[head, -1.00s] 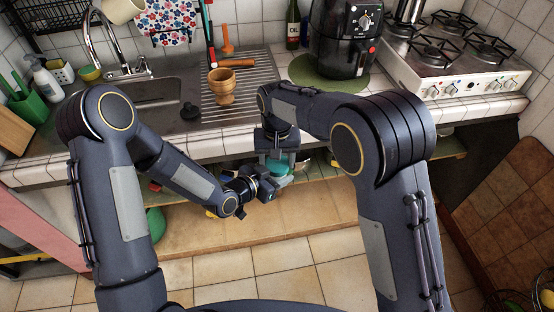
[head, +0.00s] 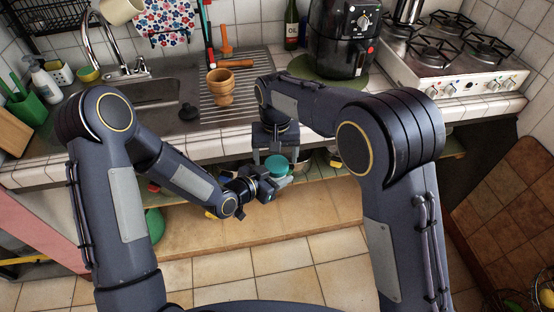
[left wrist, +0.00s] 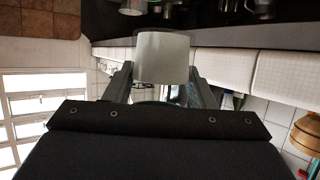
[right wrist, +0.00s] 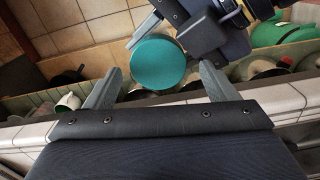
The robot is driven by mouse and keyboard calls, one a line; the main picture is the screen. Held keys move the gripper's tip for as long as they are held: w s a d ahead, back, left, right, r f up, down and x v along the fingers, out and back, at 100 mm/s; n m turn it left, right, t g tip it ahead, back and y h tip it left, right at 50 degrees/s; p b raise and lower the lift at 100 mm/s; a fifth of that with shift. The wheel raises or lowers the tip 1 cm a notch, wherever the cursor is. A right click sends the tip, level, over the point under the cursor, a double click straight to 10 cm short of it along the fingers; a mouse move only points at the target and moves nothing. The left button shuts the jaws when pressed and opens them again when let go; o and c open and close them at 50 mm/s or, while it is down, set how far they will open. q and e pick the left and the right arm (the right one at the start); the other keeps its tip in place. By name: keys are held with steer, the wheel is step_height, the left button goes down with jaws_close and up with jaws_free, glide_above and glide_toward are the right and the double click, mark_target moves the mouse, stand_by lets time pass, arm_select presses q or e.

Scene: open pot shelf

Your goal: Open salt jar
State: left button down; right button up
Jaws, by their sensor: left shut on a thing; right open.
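The salt jar has a round teal lid (head: 277,164), seen from above in the right wrist view (right wrist: 158,64). Its pale cylindrical body (left wrist: 162,58) shows in the left wrist view. My left gripper (head: 283,180) is shut on the jar and holds it up in front of the counter; its fingers (left wrist: 161,85) lie at both sides of the body. My right gripper (head: 274,156) is open and empty beside the lid, on its counter side. In the right wrist view its spread fingers (right wrist: 159,84) point toward the lid, which appears clear of both. The jar's body is hidden below the lid there.
The tiled counter edge (head: 215,147) lies just behind the grippers. A low shelf with pots and a green item (right wrist: 281,33) is beneath it. A wooden mortar (head: 220,88) stands on the sink drainer. The floor in front is clear.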

step_height(320, 180, up, 2)
steer(key=shift+r, duration=0.15)
steer(key=shift+c, duration=0.4)
step_height(320, 180, up, 3)
steer(key=m, duration=0.3)
step_height(320, 180, down, 8)
steer(key=shift+d+r, duration=0.1)
steer(key=shift+r, duration=0.1)
steer(key=c, duration=0.9)
steer(key=o, duration=1)
steer(key=shift+r, duration=0.1)
